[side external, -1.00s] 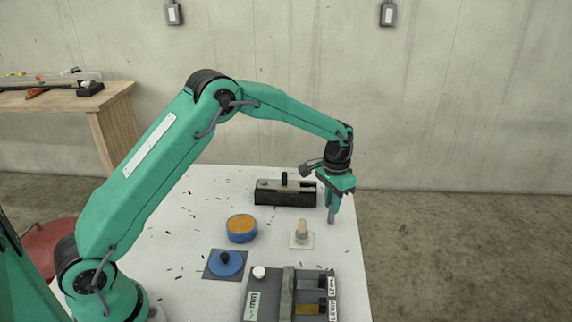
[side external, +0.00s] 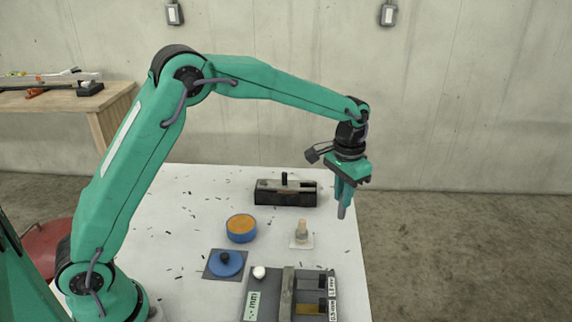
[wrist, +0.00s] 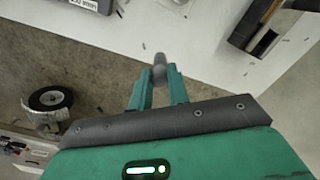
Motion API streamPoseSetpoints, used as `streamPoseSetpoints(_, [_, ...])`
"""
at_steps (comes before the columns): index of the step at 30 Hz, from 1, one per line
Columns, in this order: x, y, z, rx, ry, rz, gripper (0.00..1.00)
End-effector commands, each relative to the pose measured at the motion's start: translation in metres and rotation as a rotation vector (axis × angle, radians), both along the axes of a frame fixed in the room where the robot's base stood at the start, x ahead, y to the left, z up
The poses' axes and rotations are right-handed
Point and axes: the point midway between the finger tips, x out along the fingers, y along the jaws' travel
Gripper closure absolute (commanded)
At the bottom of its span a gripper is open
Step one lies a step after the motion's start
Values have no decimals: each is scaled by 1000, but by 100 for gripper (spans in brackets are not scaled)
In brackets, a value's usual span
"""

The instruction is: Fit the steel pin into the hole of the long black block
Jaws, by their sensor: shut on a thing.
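My gripper (side external: 344,200) is shut on the grey steel pin (side external: 342,212), which points down, slightly tilted, from the fingertips. It is raised near the table's right edge. In the wrist view, the pin (wrist: 160,61) sticks out between the two green fingers of my gripper (wrist: 159,78). A long black block (side external: 286,199) with a pale metal upper part and a black knob stands at the back of the table, left of my gripper. What seems to be its end (wrist: 240,35) shows at the wrist view's upper right. I cannot make out its hole.
A blue tin (side external: 242,230), a small pale peg on a white plate (side external: 302,242) and a blue knobbed disc (side external: 229,264) stand on the white table (side external: 190,195). A labelled grey fixture (side external: 288,285) is at the front. Concrete floor lies beyond the right edge.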

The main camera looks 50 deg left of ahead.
Motion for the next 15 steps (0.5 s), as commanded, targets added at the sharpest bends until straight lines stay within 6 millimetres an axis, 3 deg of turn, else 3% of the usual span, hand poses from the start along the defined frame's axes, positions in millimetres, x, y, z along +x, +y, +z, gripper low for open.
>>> streamPoseSetpoints(6, [-15,-23,17,0,-1,-1,100])
streamPoseSetpoints(15, [-22,-32,24,0,-2,0,100])
